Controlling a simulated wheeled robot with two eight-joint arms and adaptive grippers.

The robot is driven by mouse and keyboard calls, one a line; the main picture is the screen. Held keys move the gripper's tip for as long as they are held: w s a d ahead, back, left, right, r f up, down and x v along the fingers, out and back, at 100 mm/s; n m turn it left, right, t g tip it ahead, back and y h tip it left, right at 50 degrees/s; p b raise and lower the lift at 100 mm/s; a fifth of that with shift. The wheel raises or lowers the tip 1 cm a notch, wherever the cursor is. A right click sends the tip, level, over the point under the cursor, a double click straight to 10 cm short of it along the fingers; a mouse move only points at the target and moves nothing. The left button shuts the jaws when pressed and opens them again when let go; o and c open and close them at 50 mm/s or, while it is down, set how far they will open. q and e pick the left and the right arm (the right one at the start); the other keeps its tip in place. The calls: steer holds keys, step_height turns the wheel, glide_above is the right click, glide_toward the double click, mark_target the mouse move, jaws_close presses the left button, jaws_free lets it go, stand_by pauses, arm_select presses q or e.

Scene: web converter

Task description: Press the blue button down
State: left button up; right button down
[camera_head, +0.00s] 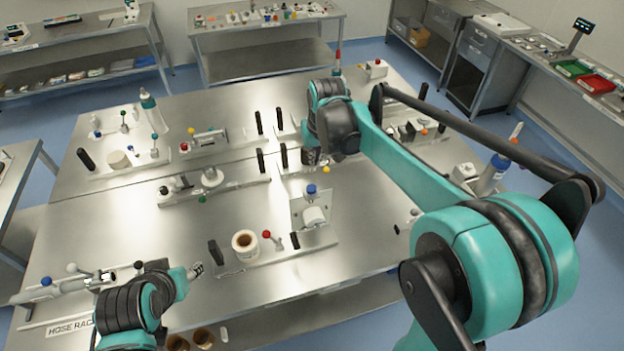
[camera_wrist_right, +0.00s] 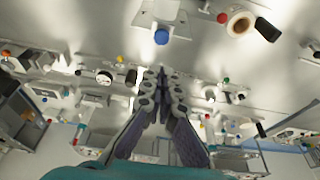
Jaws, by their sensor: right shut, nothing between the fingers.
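A round blue button (camera_head: 311,189) sits on top of an upright metal bracket (camera_head: 300,208) at the middle of the steel table. In the right wrist view the blue button (camera_wrist_right: 161,37) shows near the top, beyond the fingertips and apart from them. My right gripper (camera_head: 314,157) is partly hidden by its own wrist, behind the button in the head view. In the wrist view its fingers (camera_wrist_right: 163,76) are together with nothing between them. My left gripper (camera_head: 196,270) is low at the left, well away from the button; its fingers are too small to read.
A tape roll (camera_head: 245,243) and a red-knobbed lever (camera_head: 267,235) stand left of the bracket. Black posts and small fixtures stand behind it. A bottle (camera_head: 490,178) stands at the right.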

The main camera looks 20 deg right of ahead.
mark_target(311, 188)
steer(key=x, duration=0.8)
steer(key=s+p+x, duration=0.1)
steer(key=x, duration=0.4)
steer(key=shift+f, duration=0.55)
steer(key=shift+f, duration=0.1)
